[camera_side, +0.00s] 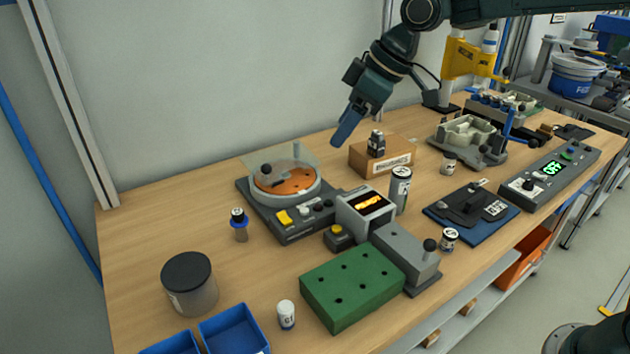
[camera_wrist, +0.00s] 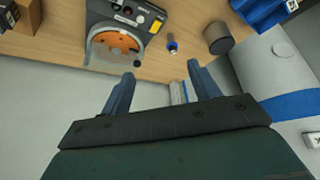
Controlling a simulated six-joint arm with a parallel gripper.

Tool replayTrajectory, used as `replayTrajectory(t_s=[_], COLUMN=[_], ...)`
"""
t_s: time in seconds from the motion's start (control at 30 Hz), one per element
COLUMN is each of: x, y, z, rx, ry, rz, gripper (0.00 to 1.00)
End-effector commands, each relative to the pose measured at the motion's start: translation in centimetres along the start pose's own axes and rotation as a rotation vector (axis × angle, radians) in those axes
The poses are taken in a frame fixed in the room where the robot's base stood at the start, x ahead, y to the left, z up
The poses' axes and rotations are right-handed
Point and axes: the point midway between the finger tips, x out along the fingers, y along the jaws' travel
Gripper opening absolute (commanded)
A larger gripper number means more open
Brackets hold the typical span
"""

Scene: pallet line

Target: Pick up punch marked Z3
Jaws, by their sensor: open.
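Several small cylinders that could be punches stand on the bench, and I cannot read Z3 on any of them. One with a blue collar and dark top (camera_side: 239,226) stands left of the turntable device; it also shows in the wrist view (camera_wrist: 171,43). A white-topped one (camera_side: 286,316) stands in front of the green block. Others stand by the grey block (camera_side: 449,239), by the grey casting (camera_side: 449,162) and on the cardboard box (camera_side: 377,144). My gripper (camera_side: 343,132) is open and empty, above the back of the bench; its fingers (camera_wrist: 160,72) are spread apart.
The turntable device (camera_side: 292,225) with a clear cover, the green holed block (camera_side: 352,288) and a dark-lidded jar (camera_side: 190,284) stand on the bench. A blue bin (camera_side: 234,331) is at the front. A tall can (camera_side: 399,190) stands mid-bench. The left back of the bench is clear.

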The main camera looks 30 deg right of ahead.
Motion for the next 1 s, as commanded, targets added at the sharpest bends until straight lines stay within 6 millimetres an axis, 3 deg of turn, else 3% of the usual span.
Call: replayTrajectory(t_s=[0.3,0.63,0.8,1.0], x=[7.9,16.2,18.9,19.9], y=[0.9,0.6,0.3,0.1], z=[-4.3,-6.9,-7.4,-7.6], rx=[-0.153,-0.299,-0.346,-0.365], ry=[0.02,0.053,0.067,0.074], rz=[-0.097,-0.191,-0.221,-0.233], gripper=[0.61,0.61,0.61,0.61])
